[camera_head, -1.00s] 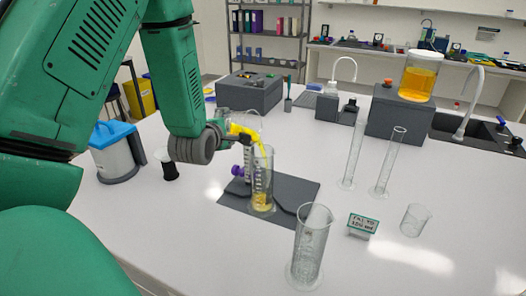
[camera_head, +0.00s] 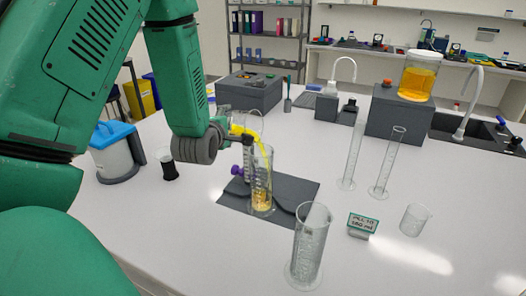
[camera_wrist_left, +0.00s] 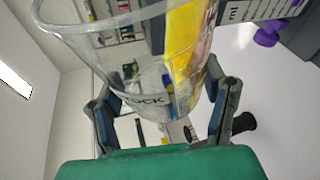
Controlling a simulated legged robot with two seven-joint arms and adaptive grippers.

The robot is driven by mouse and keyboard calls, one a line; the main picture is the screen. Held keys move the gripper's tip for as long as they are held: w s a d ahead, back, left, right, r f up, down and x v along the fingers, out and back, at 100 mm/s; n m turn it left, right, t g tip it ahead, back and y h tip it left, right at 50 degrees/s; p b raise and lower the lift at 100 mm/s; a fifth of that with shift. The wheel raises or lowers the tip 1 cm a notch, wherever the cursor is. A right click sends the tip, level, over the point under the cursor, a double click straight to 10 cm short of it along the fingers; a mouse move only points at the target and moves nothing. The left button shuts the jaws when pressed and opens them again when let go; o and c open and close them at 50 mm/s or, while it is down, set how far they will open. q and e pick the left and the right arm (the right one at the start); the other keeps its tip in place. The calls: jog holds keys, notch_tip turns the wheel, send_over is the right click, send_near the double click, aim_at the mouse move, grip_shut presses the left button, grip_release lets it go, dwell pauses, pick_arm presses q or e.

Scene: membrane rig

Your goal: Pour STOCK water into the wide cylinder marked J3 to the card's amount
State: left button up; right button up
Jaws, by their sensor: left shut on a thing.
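My left gripper (camera_head: 222,130) is shut on a clear beaker (camera_head: 246,122), its print partly readable as "OCK" in the left wrist view (camera_wrist_left: 140,100). The beaker is tipped to the right, and yellow liquid runs from its lip into a wide clear graduated cylinder (camera_head: 262,170). This cylinder stands upright on a dark grey mat (camera_head: 292,188), with yellow liquid in its lower part. Its marking and exact level are too small to read. The card (camera_head: 362,223) stands to the right, its small text unclear. My right gripper is not in view.
An empty wide cylinder (camera_head: 309,245) stands in front of the mat. Two slim cylinders (camera_head: 352,155) (camera_head: 388,165) and a small empty beaker (camera_head: 414,220) stand right. A purple knob (camera_head: 237,170) is beside the filling cylinder. An amber tank (camera_head: 418,77) sits behind on a grey block.

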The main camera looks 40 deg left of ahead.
pick_arm(q)
jog(key=shift+a, duration=0.3)
jog(key=shift+a+f, duration=0.1)
jog(key=shift+a, duration=0.1)
jog(key=shift+d, duration=0.15)
jog(key=shift+d+r+m, duration=0.3)
jog(key=shift+d+r, duration=0.05)
jog(key=shift+d, duration=0.05)
jog(key=shift+s+a+f+n+h+p, duration=0.25)
jog(key=shift+a+f+n+h+p, duration=0.15)
jog(key=shift+a+f+n, duration=0.55)
jog(key=shift+w+d+f+n, duration=0.1)
jog(key=shift+d+f+n, duration=0.1)
jog(key=shift+f+n, duration=0.05)
jog(key=shift+a+f+h, duration=0.25)
jog(key=shift+a+h, duration=0.05)
jog(key=shift+a, duration=0.15)
jog(key=shift+d+f+n+h, duration=0.2)
jog(key=shift+f+n+h, duration=0.1)
jog(key=shift+f+n, duration=0.2)
jog(key=shift+d+f+n+h, duration=0.15)
jog(key=shift+f+n+h, duration=0.15)
jog(key=shift+f+n, duration=0.15)
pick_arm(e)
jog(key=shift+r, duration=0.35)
pick_arm(q)
jog(key=shift+a+f, duration=0.2)
jog(key=shift+a, duration=0.15)
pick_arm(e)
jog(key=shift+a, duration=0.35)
